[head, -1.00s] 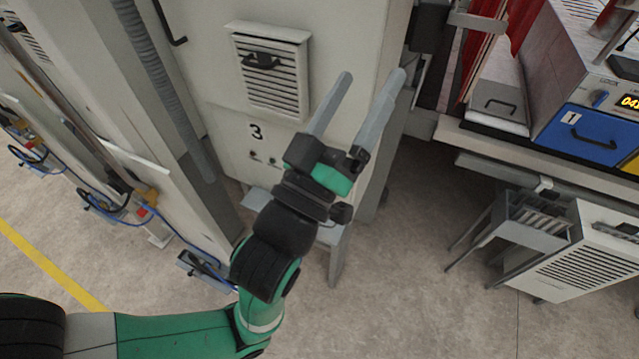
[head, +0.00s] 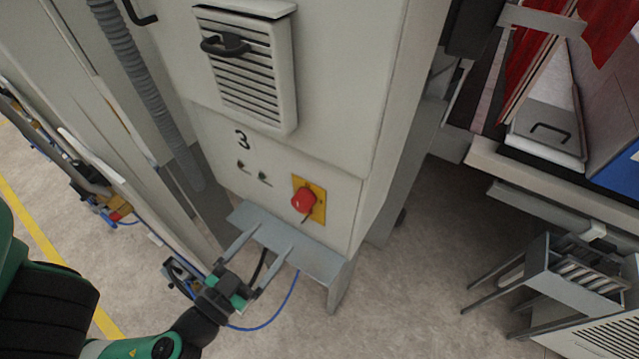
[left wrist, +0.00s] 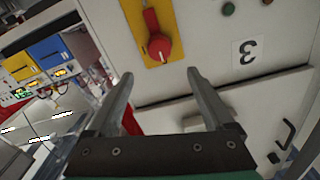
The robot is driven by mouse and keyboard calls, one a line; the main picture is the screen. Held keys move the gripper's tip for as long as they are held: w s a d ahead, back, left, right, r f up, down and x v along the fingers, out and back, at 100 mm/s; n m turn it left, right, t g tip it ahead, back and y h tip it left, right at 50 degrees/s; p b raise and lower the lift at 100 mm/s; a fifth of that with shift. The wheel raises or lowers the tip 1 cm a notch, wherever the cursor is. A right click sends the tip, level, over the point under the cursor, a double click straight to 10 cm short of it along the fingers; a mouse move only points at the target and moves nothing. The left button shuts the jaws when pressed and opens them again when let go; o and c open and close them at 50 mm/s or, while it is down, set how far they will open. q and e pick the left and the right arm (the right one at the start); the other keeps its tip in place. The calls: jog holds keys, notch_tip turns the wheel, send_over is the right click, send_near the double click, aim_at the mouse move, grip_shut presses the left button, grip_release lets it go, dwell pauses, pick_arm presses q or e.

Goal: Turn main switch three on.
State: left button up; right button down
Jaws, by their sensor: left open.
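Main switch three is a red rotary knob (head: 303,200) on a yellow plate (head: 319,207), low on the front of the pale cabinet marked 3 (head: 242,139). In the left wrist view the red knob (left wrist: 159,46) and its yellow plate (left wrist: 174,15) show beyond the fingers, above the gap between them. My left gripper (head: 271,246) is open and empty, below and left of the knob in the head view, apart from it. In the left wrist view its two fingers (left wrist: 160,78) are spread. My right gripper is not in view.
A grey ledge (head: 315,262) juts out below the switch. Two small buttons (head: 252,171) sit left of it, and a vented panel with a black handle (head: 245,75) is above. A workbench (head: 484,154) stands at the right. Open floor (head: 420,290) lies between.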

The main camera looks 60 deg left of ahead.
aim_at(298, 207)
pick_arm(q)
jog(key=p+x, duration=0.3)
jog(key=x, duration=0.7)
jog(key=shift+w+a, duration=0.3)
jog(key=shift+w+a+f, duration=0.1)
jog(key=shift+w+f, duration=0.1)
grip_shut()
